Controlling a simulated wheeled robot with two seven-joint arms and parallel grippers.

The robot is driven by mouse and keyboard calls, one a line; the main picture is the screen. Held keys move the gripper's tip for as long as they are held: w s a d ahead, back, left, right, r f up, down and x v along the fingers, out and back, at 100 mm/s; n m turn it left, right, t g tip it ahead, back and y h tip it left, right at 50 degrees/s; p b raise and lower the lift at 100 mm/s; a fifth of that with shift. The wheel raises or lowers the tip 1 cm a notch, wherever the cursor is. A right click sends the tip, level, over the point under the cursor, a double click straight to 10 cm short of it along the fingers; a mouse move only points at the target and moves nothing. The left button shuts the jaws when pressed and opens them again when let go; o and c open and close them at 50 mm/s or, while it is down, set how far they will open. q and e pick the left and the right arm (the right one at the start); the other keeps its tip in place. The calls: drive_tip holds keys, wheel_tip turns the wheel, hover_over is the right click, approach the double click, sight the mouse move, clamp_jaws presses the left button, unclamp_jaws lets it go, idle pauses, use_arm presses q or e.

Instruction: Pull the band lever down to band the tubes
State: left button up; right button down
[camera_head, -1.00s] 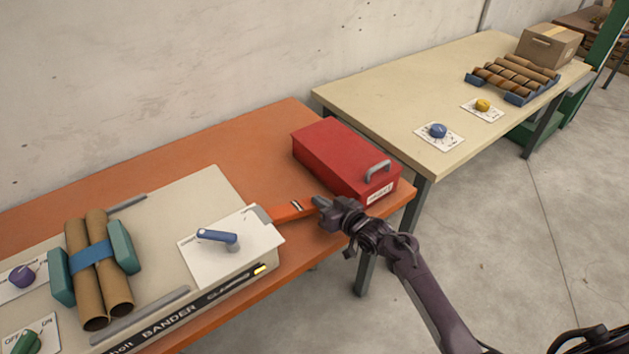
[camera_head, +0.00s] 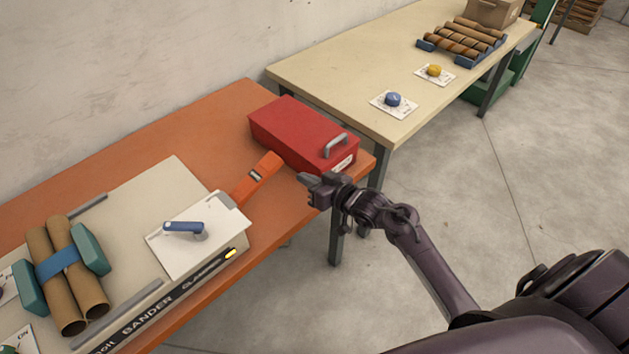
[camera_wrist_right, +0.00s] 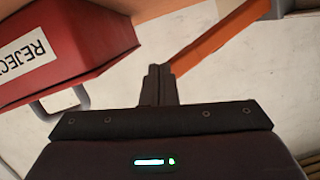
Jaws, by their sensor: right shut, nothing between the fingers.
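The bander (camera_head: 120,215) is a cream machine on the orange bench. Its orange lever (camera_head: 258,178) sticks out from the right side and points up and to the right. It also shows in the wrist view (camera_wrist_right: 220,35), passing beside the fingertips. Two brown tubes (camera_head: 80,275) lie side by side on the bander between teal blocks (camera_head: 92,250), with a blue band (camera_head: 57,263) across them. My right gripper (camera_head: 304,178) is shut and empty, to the right of the lever and apart from it in the head view. Its closed fingers show in the wrist view (camera_wrist_right: 157,70). My left gripper is out of view.
A red reject box (camera_head: 290,125) stands close behind my right gripper. A beige table (camera_head: 345,75) with knobs and a tube rack stands beyond.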

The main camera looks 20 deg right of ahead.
drive_tip(key=shift+v, duration=1.2)
drive_tip(key=shift+r, duration=0.1)
